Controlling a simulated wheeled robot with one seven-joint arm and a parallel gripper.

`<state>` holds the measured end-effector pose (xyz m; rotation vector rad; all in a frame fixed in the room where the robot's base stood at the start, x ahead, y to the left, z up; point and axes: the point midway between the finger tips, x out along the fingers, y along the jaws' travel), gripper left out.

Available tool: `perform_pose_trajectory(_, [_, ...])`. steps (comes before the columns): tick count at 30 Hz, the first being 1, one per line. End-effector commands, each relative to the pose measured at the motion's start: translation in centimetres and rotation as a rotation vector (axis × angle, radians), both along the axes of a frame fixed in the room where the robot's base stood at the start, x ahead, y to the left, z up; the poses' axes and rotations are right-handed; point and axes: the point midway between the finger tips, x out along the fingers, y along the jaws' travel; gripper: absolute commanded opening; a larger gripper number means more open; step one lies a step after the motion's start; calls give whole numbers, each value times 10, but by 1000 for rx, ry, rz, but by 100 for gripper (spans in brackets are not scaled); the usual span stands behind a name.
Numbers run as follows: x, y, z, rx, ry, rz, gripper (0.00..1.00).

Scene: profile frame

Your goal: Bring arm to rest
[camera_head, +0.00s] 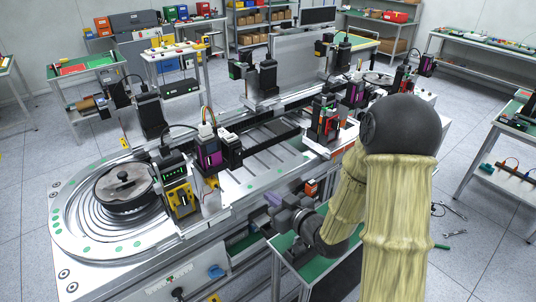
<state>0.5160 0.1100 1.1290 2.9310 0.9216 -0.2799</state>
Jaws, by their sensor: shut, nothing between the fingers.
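My arm (398,190) stands large at the right, with pale yellow sleeves and dark joints. It bends down and its end points left, low over a green-topped side table (345,243). My gripper (272,201) is shut and empty, with nothing seen between its fingers. It is in front of the assembly line's near edge; whether it touches anything cannot be told. My forearm hides part of the side table and line.
A long assembly line (255,183) with several stations runs diagonally across the middle. A round feeder (125,188) is at its left end. Tools (453,210) lie at the right of my arm. Another table (515,140) stands far right, with open floor (480,260) before it.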

Motion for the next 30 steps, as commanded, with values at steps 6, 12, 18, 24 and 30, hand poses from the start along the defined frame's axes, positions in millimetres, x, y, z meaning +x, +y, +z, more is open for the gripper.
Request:
perform_pose_trajectory(6, [1, -6, -3, -39, 33, -22, 0])
perform_pose_trajectory(12, [-4, -27, -16, -181, 181, -108, 0])
perform_pose_trajectory(18, [-22, -61, -25, -308, 385, -237, 0])
perform_pose_trajectory(24, [-57, -90, -26, -375, 606, -366, 0])
perform_pose_trajectory(30, [-106, -109, -21, -386, 842, -473, 0])
